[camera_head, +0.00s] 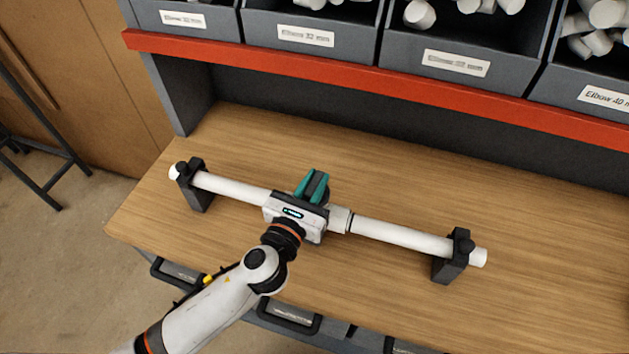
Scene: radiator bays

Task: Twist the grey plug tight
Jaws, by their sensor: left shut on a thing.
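A white pipe (402,235) lies across the workbench in two black clamp stands, a left one (198,184) and a right one (453,257). A pale collar (341,219) shows at the middle of the pipe, just right of my left gripper. My left gripper (312,187), with teal fingers and a white body, is over the middle of the pipe. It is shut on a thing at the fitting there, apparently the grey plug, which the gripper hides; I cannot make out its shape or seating. My right gripper is not in view.
The wooden bench top (540,270) is clear around the pipe. A red rail (400,90) runs along the back below grey bins (462,62) of white fittings. Drawer handles (290,318) line the bench front. A dark stool frame (50,150) stands at the left.

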